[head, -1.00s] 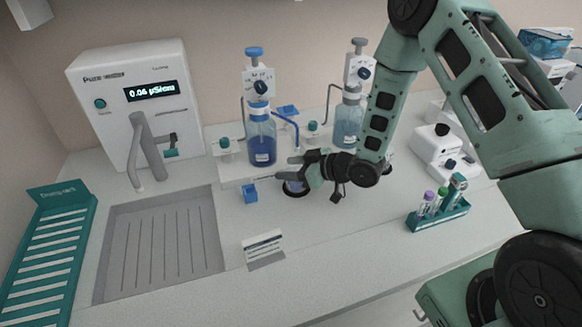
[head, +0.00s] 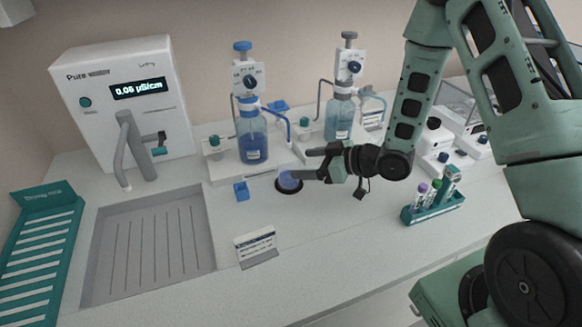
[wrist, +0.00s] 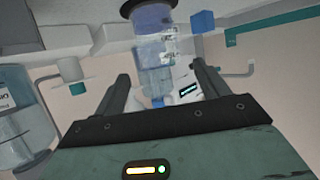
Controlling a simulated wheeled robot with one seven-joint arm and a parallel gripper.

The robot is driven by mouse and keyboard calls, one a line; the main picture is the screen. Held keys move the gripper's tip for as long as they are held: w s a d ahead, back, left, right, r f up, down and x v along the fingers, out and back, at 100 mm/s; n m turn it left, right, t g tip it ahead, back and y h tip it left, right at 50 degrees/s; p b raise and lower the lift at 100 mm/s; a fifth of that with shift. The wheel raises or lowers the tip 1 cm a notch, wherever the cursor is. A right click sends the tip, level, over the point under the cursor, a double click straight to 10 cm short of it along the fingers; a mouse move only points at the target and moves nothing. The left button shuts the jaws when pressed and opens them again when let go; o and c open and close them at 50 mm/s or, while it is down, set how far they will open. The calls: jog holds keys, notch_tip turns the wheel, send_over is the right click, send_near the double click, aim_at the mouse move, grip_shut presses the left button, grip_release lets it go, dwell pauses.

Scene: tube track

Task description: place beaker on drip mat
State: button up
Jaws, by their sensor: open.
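A small clear beaker (head: 289,179) with blue liquid stands upright on the black round drip mat (head: 288,191), in front of the dispenser bottles in the head view. My gripper (head: 311,163) is open and empty just right of the beaker, its fingers pointing left toward it. In the wrist view, which is upside down, the beaker (wrist: 152,38) stands ahead, centred between the spread fingers (wrist: 160,82), with the mat (wrist: 130,8) at its base. The beaker looks clear of both fingers.
A blue cube (head: 241,191) lies left of the mat, and a label stand (head: 256,245) stands in front. A teal tube rack (head: 434,210) is at right.

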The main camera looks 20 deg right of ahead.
jog(key=s+a+r+g+h, duration=0.3)
jog(key=s+r, duration=0.1)
jog(key=s, duration=0.5)
jog(key=s+a+r+g+h, duration=0.3)
jog(key=s+a+r, duration=0.1)
jog(key=s, duration=0.6)
jog(key=s+a+r+m+g+h, duration=0.1)
jog(key=s+a+r+g+h, duration=0.1)
jog(key=s, duration=0.7)
notch_tip(320, 180, up, 2)
jog(key=shift+s+a+r+g+h, duration=0.25)
jog(key=shift+a+g+h, duration=0.15)
jog(key=shift+a+g, duration=0.35)
